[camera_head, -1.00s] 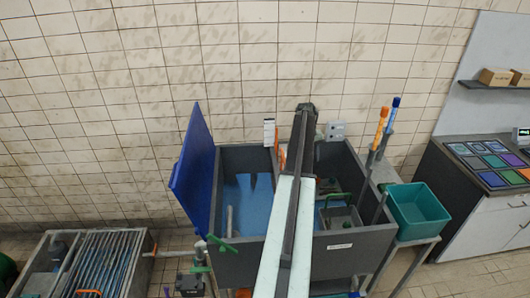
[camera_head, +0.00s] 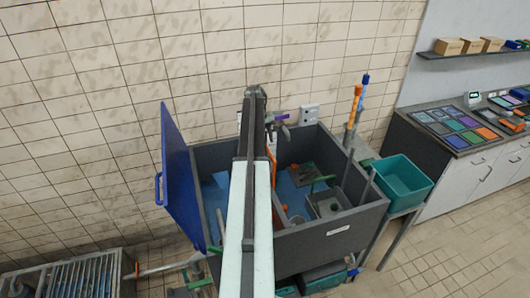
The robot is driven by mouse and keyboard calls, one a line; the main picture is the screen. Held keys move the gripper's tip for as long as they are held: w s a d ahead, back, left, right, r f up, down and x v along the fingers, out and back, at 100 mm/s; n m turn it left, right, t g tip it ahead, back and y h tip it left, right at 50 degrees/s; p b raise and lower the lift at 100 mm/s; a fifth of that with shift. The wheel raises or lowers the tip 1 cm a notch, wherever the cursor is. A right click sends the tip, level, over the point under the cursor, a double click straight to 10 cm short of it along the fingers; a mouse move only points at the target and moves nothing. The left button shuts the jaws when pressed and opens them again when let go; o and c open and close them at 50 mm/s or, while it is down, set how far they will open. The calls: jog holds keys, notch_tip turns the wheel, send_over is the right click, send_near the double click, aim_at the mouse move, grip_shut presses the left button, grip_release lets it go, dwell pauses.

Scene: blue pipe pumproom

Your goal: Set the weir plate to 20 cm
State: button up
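The grey tank (camera_head: 345,225) stands against the tiled wall with blue water inside. An orange upright piece (camera_head: 272,150), which looks like the weir plate, shows beside my arm at the tank's divider. More orange shows lower down (camera_head: 284,210). My arm covers most of the divider, so the plate's height cannot be read. A purple handle-like part (camera_head: 281,117) with dark grey pieces sits by the tank's back edge, just right of my arm's far end. I cannot make out my gripper's fingers behind the arm.
A blue lid (camera_head: 180,178) stands open at the tank's left. A green-handled tray (camera_head: 328,203) sits in the right compartment. A teal bin (camera_head: 403,183) and upright orange and blue handles stand at the right. A slatted rack (camera_head: 75,277) is at lower left.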

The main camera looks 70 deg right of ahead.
aim_at(269, 151)
jog(key=f+b, duration=0.1)
jog(key=f, duration=0.1)
jog(key=f+b, duration=0.2)
jog(key=s+f+b, duration=0.1)
jog(key=f, duration=0.1)
jog(key=shift+d+b, duration=0.35)
jog(key=shift+b, duration=0.05)
jog(key=shift+r, duration=0.1)
jog(key=shift+s, duration=0.1)
grip_shut()
dwell(0.6)
